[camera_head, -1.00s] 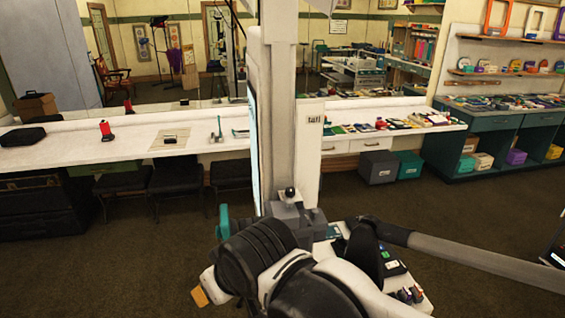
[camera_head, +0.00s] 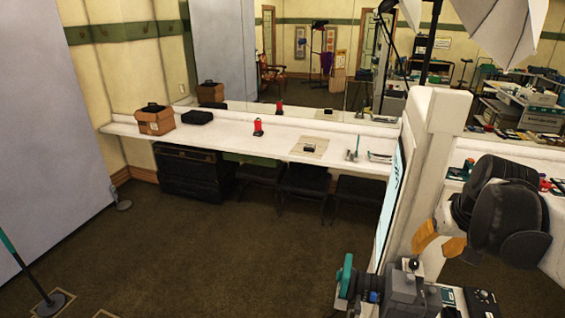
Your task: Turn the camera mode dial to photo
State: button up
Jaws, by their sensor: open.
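A grey camera-like device (camera_head: 408,293) stands at the bottom of the view, cut off by the lower edge. It has small knobs on top, one a dark ball, and a teal part (camera_head: 345,277) at its left. I cannot tell which knob is the mode dial or read its setting. My gripper (camera_head: 440,243) shows orange fingertips pointing left and down, in front of the white booth column. It is open and appears empty, above and right of the device, apart from it. The black arm links fill the right side.
The white booth column (camera_head: 430,150) rises close behind the device. A long white counter (camera_head: 225,135) along the mirror holds a brown box (camera_head: 155,121), a black case (camera_head: 198,117) and a red item (camera_head: 258,127). Stools stand under it. The carpet at left centre is clear.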

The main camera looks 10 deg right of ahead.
aim_at(415, 263)
jog(key=b+x, duration=0.1)
jog(key=x, duration=0.9)
jog(key=shift+w+f, duration=0.1)
jog(key=shift+f, duration=0.05)
grip_shut()
